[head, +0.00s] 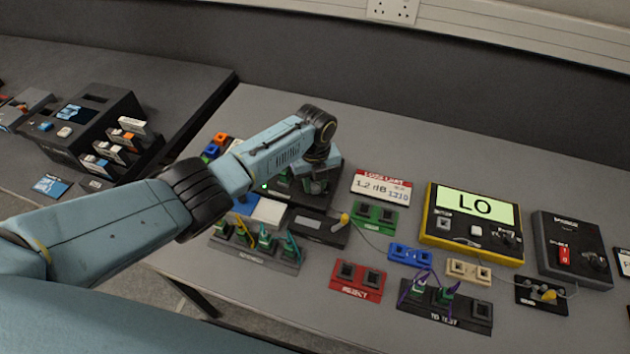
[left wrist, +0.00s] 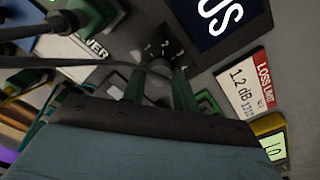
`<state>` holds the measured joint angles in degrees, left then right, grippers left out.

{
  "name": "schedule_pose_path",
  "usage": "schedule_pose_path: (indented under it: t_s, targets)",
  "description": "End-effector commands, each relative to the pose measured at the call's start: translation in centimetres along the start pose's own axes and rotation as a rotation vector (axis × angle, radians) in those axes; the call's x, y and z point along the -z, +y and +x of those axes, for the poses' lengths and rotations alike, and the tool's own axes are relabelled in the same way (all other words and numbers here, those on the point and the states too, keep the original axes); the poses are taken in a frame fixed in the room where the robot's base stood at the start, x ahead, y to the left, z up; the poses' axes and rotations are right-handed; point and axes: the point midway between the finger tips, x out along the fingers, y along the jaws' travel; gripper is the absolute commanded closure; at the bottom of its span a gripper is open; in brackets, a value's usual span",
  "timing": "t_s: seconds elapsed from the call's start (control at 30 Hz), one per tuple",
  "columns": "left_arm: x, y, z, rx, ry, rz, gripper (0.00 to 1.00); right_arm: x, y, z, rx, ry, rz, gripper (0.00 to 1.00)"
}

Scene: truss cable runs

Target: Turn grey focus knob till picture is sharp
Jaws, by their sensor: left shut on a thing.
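The grey focus knob (left wrist: 158,68) shows in the left wrist view, on a dark panel with a scale of small white numbers. My left gripper (left wrist: 158,90) is shut on it, with one green finger on each side. A dark blue screen (left wrist: 218,18) with large white letters is beside the scale and is cut off by the frame edge; the letter part that shows has fairly clear edges. In the head view my left gripper (head: 317,178) points down over the black device (head: 285,188), hiding its knob and screen. My right gripper is not in view.
A loss limit sign (head: 381,187) stands right of the device. A yellow meter (head: 472,252) reading "LO" is farther right. Green (head: 374,216), blue (head: 410,254) and red (head: 358,282) socket blocks and a thin cable lie close by. The table's back is clear.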

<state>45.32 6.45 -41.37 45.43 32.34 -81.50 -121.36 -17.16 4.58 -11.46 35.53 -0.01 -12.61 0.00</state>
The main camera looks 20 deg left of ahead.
Motion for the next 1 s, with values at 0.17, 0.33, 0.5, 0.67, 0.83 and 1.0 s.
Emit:
schedule_pose_path:
  t_s: [0.17,0.33,0.5,0.67,0.83,1.0]
  targets:
    - [0.1,-0.1,0.0,0.001,0.002,0.000,0.58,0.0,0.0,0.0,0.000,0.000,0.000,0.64]
    - [0.1,0.0,0.0,0.000,0.001,-0.001,0.50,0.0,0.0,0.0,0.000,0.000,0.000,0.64]
    - [0.0,0.0,-0.1,0.000,0.001,-0.001,0.50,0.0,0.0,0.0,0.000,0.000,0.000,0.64]
    - [-0.1,0.0,-1.4,0.001,-0.001,-0.001,0.50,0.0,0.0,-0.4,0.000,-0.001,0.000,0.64]
    - [-0.1,-0.1,-4.9,0.004,-0.003,0.001,0.50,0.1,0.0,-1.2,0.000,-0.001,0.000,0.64]
    - [-0.1,0.0,-8.8,0.002,-0.003,0.001,0.50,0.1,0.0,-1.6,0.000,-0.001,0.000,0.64]
